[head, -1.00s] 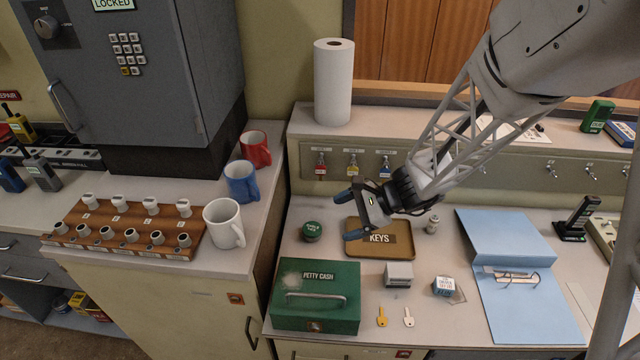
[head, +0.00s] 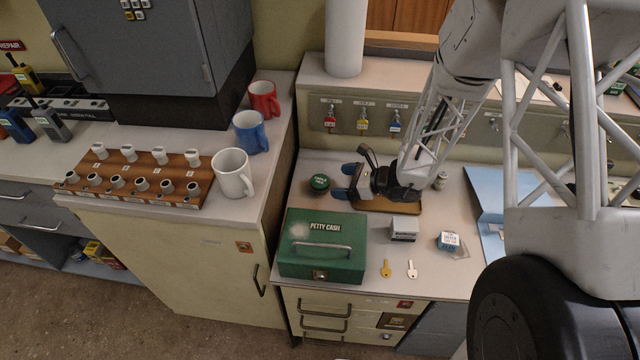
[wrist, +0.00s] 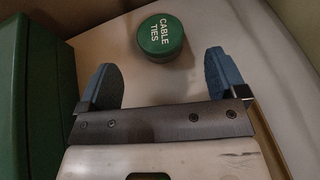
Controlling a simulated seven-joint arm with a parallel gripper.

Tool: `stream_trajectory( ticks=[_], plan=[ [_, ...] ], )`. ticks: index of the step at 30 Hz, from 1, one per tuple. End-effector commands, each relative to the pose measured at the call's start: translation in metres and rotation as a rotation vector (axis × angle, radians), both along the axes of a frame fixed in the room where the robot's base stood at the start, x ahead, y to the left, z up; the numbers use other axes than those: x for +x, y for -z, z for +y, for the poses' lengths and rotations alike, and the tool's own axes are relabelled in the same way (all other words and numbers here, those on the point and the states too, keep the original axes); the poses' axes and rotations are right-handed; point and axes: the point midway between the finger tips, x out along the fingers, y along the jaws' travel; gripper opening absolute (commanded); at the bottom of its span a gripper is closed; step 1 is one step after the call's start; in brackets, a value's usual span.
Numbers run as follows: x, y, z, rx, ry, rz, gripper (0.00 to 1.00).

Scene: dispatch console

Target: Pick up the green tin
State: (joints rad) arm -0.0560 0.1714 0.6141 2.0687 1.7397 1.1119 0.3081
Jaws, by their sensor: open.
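The green tin (head: 319,183) is a small round tin on the counter, behind the green petty cash box. In the wrist view the green tin (wrist: 161,38) shows its lid, marked CABLE TIES, ahead of and between the fingertips. My gripper (head: 345,181) is open and low over the counter, just right of the tin. In the wrist view my gripper (wrist: 160,76) has its two blue fingers spread apart with nothing between them. The tin lies beyond the fingertips, apart from both.
The petty cash box (head: 322,246) stands close in front of the tin; its side fills the wrist view's left edge. A brown keys tray (head: 400,206) lies under my gripper. A white device (head: 404,229) and two keys sit nearer the front. Mugs stand on the higher counter at left.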

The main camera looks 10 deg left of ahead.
Motion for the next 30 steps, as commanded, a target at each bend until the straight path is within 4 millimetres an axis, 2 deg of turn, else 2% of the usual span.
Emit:
stream_trajectory(
  ticks=[7, 18, 30],
  plan=[
    [0.001, 0.001, 0.003, 0.000, -0.001, -0.001, 0.91],
    [0.005, 0.010, 0.023, -0.001, -0.002, 0.000, 0.91],
    [0.006, 0.010, 0.025, -0.001, -0.003, -0.001, 0.91]
  ],
)
